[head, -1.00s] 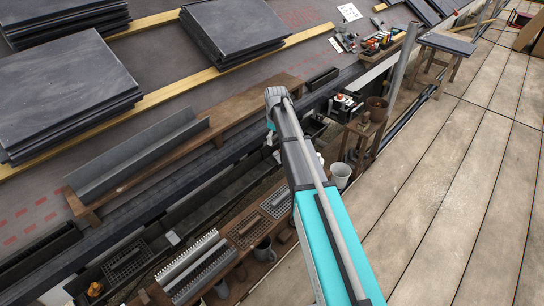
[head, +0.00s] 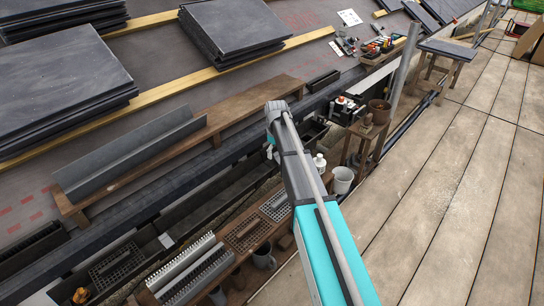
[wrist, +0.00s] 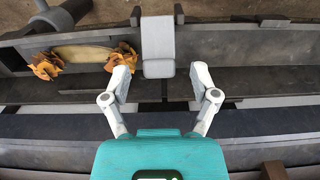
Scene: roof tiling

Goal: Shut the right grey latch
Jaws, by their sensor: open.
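A light grey latch (wrist: 158,42) shows at the top centre of the wrist view, a broad plate with a smaller block below it, across the dark gutter. I cannot tell how far its plate is raised. My gripper (wrist: 160,66) is open, with its two pale fingers spread to the left and right of the latch's lower end. Nothing is held between them, and I see no clear contact with the latch. In the head view my arm covers the gripper, and the latch cannot be made out there.
Orange-brown leaves (wrist: 45,66) lie in the gutter left of the latch, with a dark pipe (wrist: 60,15) above them.

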